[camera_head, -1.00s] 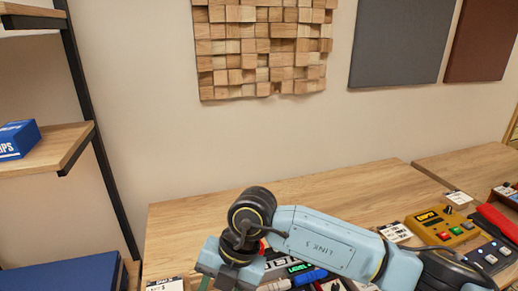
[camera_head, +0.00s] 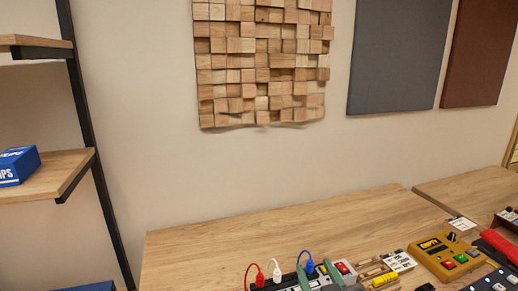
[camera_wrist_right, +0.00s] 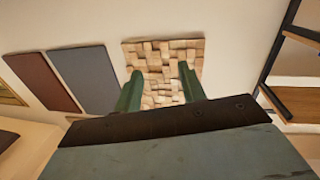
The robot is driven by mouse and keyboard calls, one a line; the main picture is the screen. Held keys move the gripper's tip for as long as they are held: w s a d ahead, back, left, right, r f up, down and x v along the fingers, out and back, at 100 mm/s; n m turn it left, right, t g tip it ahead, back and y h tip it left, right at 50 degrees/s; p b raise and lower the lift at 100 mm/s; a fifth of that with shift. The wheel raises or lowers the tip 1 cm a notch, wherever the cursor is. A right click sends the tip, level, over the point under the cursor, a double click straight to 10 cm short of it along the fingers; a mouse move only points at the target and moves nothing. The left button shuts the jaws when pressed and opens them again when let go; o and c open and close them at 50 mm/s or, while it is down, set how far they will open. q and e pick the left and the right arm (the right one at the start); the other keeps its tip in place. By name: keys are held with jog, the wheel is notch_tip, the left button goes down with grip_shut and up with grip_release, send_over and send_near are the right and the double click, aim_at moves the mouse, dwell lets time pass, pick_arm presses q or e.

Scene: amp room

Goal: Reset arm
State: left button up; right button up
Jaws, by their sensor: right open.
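My right gripper (camera_head: 318,270) shows only by its two green fingers at the bottom edge of the head view, in front of the gear on the table. In the right wrist view the fingers (camera_wrist_right: 160,86) stand apart with nothing between them. They point toward the wall with the wooden block panel (camera_wrist_right: 160,62). The rest of my right arm is out of the head view. My left gripper is not in view.
A wooden table (camera_head: 240,240) holds a device with red, white and blue plugs (camera_head: 277,275), a yellow pedal (camera_head: 445,255) and other gear at the right. Its back left part is clear. A shelf with a blue box (camera_head: 18,166) stands left.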

jog(key=s+d+f+m+g+h, duration=0.1)
jog(key=s+d+f+g, duration=0.35)
jog(key=f, duration=0.25)
jog(key=s+d+f+m+g+h, duration=0.1)
jog(key=s+d+f+g+h, duration=0.1)
jog(key=s+d+f+g, duration=0.25)
jog(key=s+d+f+n+g, duration=0.15)
jog(key=s+f+g, duration=0.5)
jog(key=s, duration=0.85)
notch_tip(320, 180, down, 25)
jog(key=s+d+f+g+b, duration=0.1)
jog(key=s+d+f, duration=0.2)
jog(key=s+f, duration=1.4)
jog(key=shift+s+d+y, duration=0.2)
jog(key=shift+s+y, duration=0.1)
jog(key=shift+s, duration=0.05)
jog(key=shift+w, duration=0.1)
jog(key=shift+c, duration=0.5)
